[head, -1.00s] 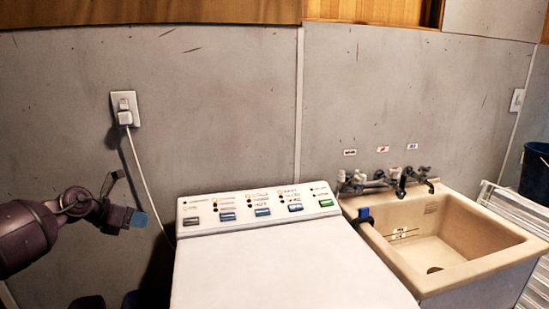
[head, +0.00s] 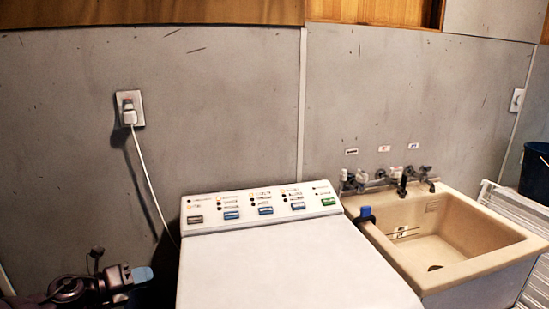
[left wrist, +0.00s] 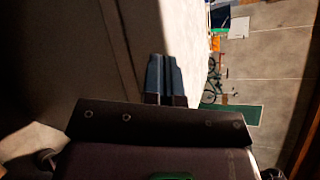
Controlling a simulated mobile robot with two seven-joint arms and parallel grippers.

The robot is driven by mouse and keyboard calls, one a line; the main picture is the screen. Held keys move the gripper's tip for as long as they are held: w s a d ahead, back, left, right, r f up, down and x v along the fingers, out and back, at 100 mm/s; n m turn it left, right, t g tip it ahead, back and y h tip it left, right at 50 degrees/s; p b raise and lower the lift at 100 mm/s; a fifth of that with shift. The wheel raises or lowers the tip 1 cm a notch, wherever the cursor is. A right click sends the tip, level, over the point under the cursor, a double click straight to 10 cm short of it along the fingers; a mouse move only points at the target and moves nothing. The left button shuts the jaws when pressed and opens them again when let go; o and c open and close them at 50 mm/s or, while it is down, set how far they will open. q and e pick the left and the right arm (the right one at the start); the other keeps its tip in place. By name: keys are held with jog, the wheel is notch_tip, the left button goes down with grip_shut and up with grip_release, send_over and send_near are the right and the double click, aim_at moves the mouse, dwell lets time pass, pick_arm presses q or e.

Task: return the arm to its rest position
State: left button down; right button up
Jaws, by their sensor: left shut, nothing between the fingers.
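My left gripper (head: 141,275) is low at the left edge of the head view, just left of the white washing machine (head: 290,270). Its blue fingertips are together and hold nothing. In the left wrist view the shut fingers (left wrist: 163,78) point away beside a pale upright surface. My right gripper is not clearly seen; a blue-tipped piece (head: 366,213) shows at the left rim of the sink, and I cannot tell what it belongs to.
A beige sink (head: 462,245) with taps (head: 390,180) stands right of the washer. A plug and white cord (head: 130,115) hang from the wall outlet above my left arm. A dark bucket (head: 535,170) is at the far right. The washer lid is clear.

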pick_arm(q)
jog(key=s+a+f+n+y, duration=0.45)
jog(key=s+n, duration=0.35)
jog(key=s, duration=0.3)
jog(key=s+a+f+n+y, duration=0.3)
jog(key=s+a+f+n, duration=0.3)
jog(key=s, duration=0.5)
jog(key=s+a+f+n+y, duration=0.3)
jog(key=s+a+n+y, duration=0.15)
jog(key=s+n, duration=0.5)
jog(key=d+f+n, duration=0.2)
jog(key=d+n, duration=0.2)
jog(key=d, duration=0.6)
jog(key=d+f+n+h, duration=0.1)
jog(key=d+f+n, duration=0.2)
jog(key=d, duration=0.6)
jog(key=shift+s+d+f+n+t, duration=0.15)
jog(key=shift+d+f+n+t, duration=0.25)
jog(key=shift+n, duration=0.45)
pick_arm(e)
jog(key=shift+s+d+f, duration=0.1)
jog(key=shift+s+f, duration=0.25)
jog(key=shift+f, duration=0.2)
jog(key=shift+s+f, duration=0.3)
jog(key=shift+f, duration=0.25)
jog(key=shift+s+f, duration=0.1)
jog(key=shift+s, duration=0.05)
jog(key=shift+s+d+f+g, duration=0.1)
jog(key=shift+s+f+g, duration=0.25)
jog(key=shift+s+g, duration=0.1)
